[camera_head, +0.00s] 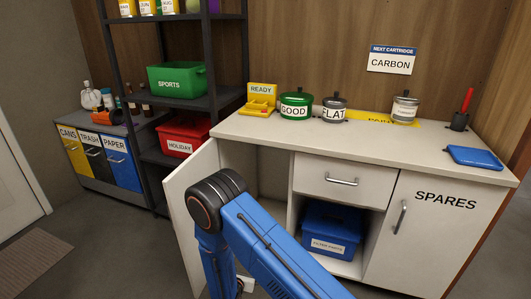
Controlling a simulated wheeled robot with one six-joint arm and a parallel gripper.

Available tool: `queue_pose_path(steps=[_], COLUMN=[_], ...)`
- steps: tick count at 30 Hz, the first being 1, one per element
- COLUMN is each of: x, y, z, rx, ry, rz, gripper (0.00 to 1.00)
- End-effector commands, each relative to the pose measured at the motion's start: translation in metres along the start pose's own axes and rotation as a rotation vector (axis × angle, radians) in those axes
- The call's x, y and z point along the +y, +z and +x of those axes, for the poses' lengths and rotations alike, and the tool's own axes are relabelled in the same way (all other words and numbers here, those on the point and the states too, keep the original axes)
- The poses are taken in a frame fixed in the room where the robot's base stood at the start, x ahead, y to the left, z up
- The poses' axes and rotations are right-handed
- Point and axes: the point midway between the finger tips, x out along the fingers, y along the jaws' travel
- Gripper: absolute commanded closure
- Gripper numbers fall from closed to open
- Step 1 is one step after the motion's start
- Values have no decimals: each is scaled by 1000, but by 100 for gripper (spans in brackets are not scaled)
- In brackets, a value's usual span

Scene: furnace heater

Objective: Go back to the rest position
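My blue arm with its dark joint reaches in from the bottom centre, in front of the white cabinet (300,150). My gripper cannot be made out; the arm's end is hidden or below the frame. A cabinet door (190,195) on the left stands open beside my arm. The drawer (341,176) and the SPARES door (428,228) are shut. A blue bin (331,231) sits in the open space under the drawer.
A dark shelf (210,100) stands left. Grey floor (90,235) is open at lower left.

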Motion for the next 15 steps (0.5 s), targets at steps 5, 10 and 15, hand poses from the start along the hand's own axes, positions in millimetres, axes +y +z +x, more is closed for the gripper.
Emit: queue_pose_path(steps=[5, 10, 15], x=[-15, -40, -81], y=[38, 86, 149], z=[3, 5, 1], rx=[-17, -35, -59], ry=[-63, -152, -278], rz=[63, 151, 282], gripper=[2, 2, 2])
